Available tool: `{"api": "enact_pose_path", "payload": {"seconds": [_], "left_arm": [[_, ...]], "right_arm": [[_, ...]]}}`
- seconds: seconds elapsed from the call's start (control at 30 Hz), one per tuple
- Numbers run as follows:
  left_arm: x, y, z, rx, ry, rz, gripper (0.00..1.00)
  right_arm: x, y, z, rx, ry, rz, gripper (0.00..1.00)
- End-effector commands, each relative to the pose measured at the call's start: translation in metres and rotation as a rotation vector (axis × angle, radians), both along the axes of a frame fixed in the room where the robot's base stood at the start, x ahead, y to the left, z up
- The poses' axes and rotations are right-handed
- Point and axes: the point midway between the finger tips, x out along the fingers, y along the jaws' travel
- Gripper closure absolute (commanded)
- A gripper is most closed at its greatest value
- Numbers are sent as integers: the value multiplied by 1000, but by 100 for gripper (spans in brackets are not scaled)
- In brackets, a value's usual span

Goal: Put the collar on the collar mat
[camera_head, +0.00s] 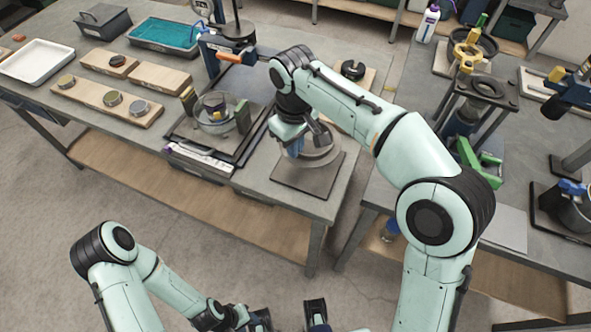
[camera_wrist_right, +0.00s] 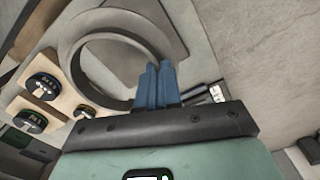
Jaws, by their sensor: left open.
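The collar is a wide grey ring (camera_head: 322,158); it fills the upper left of the right wrist view (camera_wrist_right: 72,62). The collar mat (camera_head: 290,181) looks like the dark square near the front right corner of the left table. My right gripper (camera_head: 296,150) is over this mat. Its blue fingers, also in the wrist view (camera_wrist_right: 159,66), are close together at the collar's rim and appear shut on it. The collar is over the mat; I cannot tell whether it touches. My left gripper (camera_head: 289,318) is open and empty at the bottom edge, away from the tables.
A dark tray with a glass bowl (camera_head: 215,112) stands left of the mat. A wooden board (camera_head: 90,96) with several discs lies further left. A gap separates this table from the right bench (camera_head: 515,130), which bears stands and a green clamp (camera_head: 478,165).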

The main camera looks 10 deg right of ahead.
Motion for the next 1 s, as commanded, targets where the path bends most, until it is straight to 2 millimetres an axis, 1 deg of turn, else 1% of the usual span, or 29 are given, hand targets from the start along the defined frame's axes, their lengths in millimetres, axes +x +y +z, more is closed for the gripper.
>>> {"api": "enact_pose_path", "payload": {"seconds": [0.03, 0.1, 0.2, 0.37, 0.5, 0.6, 1.0], "left_arm": [[-2, 0, -5, 0, 2, 0, 57], [-2, 0, -8, 0, 3, 0, 57], [-3, 0, -10, 0, 3, 0, 57], [-3, 0, -12, 0, 4, 0, 57], [-5, 0, -16, 0, 6, 0, 57], [-5, 0, -18, 0, 7, 0, 57], [-5, 0, -19, 0, 7, 0, 57]], "right_arm": [[-1, 0, -15, -1, 3, 0, 100], [0, 0, -28, -1, 2, -1, 100], [0, 0, -40, 0, 0, -1, 100], [0, 0, -52, 0, 0, -1, 100], [0, 0, -75, -1, 1, -1, 100], [0, 0, -85, 0, 0, 0, 100], [0, 0, -90, 1, -2, -1, 100]]}}
